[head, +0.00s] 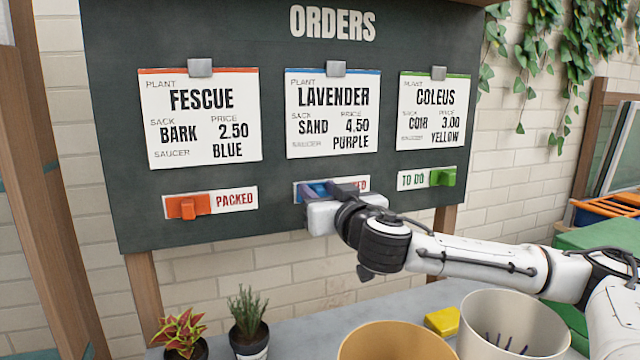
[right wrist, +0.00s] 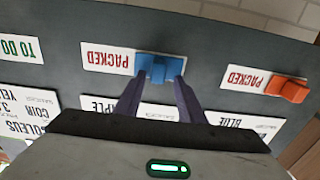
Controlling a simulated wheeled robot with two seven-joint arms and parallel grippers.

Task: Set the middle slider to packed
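The middle slider is blue (head: 319,188) and sits at the left end of its strip under the LAVENDER card, with PACKED showing to its right, partly covered by my gripper. In the right wrist view, which is turned over, the blue slider (right wrist: 158,68) stands beside the full word PACKED. My right gripper (right wrist: 158,80) is open, its two fingers on either side of the slider's knob, with a small gap seeming to show on each side. Its hand also shows at the board in the head view (head: 328,190). My left gripper is out of view.
The orange slider (head: 188,206) on the left shows PACKED; the green slider (head: 443,177) on the right shows TO DO. Below the board stand two potted plants (head: 249,325), a tan pot (head: 396,342), a pale pot (head: 512,325) and a yellow block (head: 442,320).

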